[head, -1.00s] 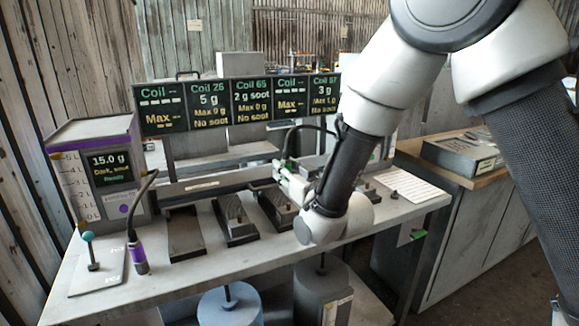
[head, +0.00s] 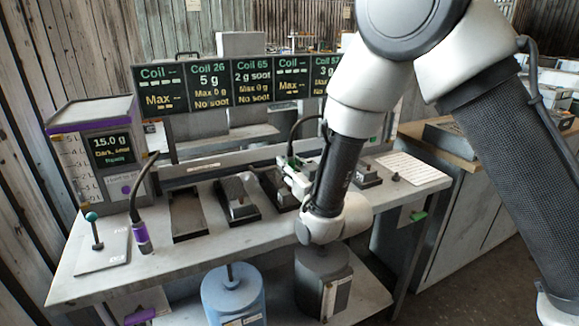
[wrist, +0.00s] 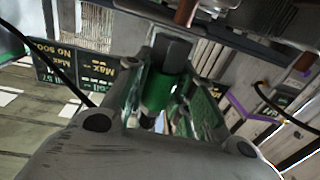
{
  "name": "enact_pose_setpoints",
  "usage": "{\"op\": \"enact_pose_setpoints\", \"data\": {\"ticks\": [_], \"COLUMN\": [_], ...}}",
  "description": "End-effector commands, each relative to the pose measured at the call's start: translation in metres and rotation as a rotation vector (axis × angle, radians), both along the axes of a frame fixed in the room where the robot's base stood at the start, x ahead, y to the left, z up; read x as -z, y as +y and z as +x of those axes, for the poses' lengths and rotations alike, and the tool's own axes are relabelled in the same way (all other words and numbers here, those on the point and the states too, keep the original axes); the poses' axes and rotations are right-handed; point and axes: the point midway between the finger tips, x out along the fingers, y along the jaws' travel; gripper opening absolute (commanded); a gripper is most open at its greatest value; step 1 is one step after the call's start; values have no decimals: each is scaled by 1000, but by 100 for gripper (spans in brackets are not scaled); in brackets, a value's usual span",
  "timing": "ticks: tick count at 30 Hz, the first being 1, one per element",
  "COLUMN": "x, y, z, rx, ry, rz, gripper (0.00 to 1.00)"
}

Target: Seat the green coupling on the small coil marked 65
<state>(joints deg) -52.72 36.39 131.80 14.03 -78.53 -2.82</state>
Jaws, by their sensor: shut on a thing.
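My gripper (wrist: 160,110) is shut on the green coupling (wrist: 158,90), which shows between the fingers in the wrist view. A dark blocky part and a copper-coloured stub (wrist: 185,12) lie beyond it. In the head view the coupling shows as a small green patch (head: 291,161) with a black hose rising from it. It is by the third coil (head: 279,187), under the sign Coil 65 (head: 252,80). My arm partly hides that coil, and its own marking is not readable. I cannot tell whether the coupling touches it.
On the bench (head: 165,262) stand an empty dark tray (head: 187,215), another small coil (head: 238,200) and a meter reading 15.0 g (head: 113,150). A purple-banded probe (head: 141,237) stands at left. Another coil (head: 368,173) is right of my arm.

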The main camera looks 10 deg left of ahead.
Motion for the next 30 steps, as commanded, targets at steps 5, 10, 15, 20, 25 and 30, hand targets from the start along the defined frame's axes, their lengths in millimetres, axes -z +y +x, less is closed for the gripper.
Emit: {"op": "enact_pose_setpoints", "data": {"ticks": [5,10,15,20,25,30], "x": [1,5,9,13,18,22], "y": [0,0,0,0,0,0], "z": [0,0,0,0,0,0], "rx": [0,0,0,0,0,0], "ry": [-1,-1,0,0,0,-1], "rz": [1,1,0,0,0,1], "gripper": [0,0,0,0,0,0]}}
